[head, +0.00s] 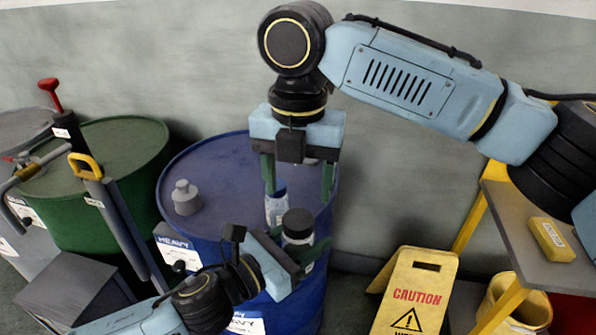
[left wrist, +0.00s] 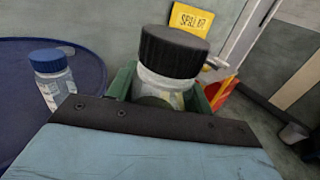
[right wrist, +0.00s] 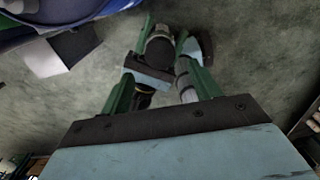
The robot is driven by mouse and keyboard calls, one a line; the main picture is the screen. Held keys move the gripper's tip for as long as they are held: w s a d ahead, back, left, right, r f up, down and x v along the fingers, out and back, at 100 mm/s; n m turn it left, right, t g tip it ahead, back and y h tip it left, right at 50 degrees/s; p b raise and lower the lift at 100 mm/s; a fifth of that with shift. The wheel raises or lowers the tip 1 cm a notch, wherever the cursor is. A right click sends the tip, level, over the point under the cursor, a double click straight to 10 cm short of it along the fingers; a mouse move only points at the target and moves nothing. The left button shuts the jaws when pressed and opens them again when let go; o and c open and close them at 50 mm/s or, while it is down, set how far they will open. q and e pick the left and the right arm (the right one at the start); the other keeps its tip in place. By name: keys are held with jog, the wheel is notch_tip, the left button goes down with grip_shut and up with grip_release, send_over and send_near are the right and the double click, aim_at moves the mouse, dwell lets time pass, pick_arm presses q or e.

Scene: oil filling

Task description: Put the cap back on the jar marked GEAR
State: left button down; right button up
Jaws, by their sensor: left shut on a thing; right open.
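My left gripper (head: 300,252) is shut on a clear jar with a wide black cap (head: 298,222), held upright by the blue drum's right front edge. In the left wrist view the black cap (left wrist: 172,52) sits on the jar's top; whether it is tight I cannot tell. No GEAR marking is readable. My right gripper (head: 298,184) is open and empty, pointing down above the black cap. In the right wrist view the black cap (right wrist: 160,48) shows between its fingertips, apart from them. A second jar with a blue cap (left wrist: 48,60) stands on the drum.
A green drum (head: 120,150) with a hand pump (head: 88,167) stands to the left. A yellow caution sign (head: 413,293) and a yellow-framed shelf (head: 520,225) stand at the right.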

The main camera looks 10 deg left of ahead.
aim_at(298, 219)
notch_tip(298, 219, down, 7)
jog(key=shift+r, duration=0.1)
dwell(0.4)
